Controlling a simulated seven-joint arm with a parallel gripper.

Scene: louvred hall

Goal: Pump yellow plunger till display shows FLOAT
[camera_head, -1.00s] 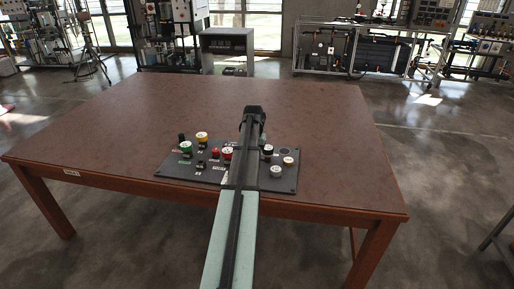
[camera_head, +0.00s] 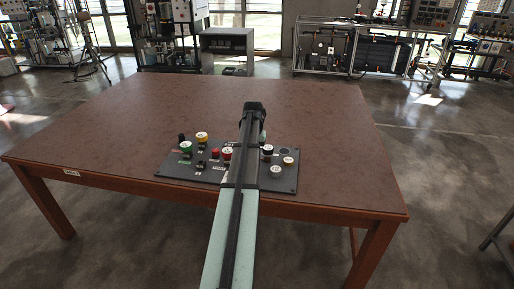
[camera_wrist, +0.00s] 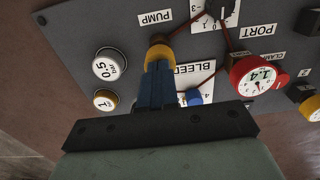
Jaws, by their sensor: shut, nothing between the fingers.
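The yellow plunger (camera_wrist: 157,52) stands beside the PUMP label (camera_wrist: 155,17) on the dark grey panel (camera_head: 218,180). My gripper (camera_wrist: 158,68) is shut, with its blue fingertips over the yellow plunger's top and nothing held between them. I cannot tell whether they press on it or hover just above. In the head view my gripper and arm cover the middle of the panel, and the plunger is hidden there. No display reading FLOAT is visible in either view.
Near the plunger in the wrist view are a white-faced 0.5 knob (camera_wrist: 109,65), a small brass-rimmed knob (camera_wrist: 105,100), a blue BLEED knob (camera_wrist: 193,97) and a red-rimmed gauge (camera_wrist: 260,76). The panel lies at the front edge of a brown table (camera_head: 150,110), otherwise clear.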

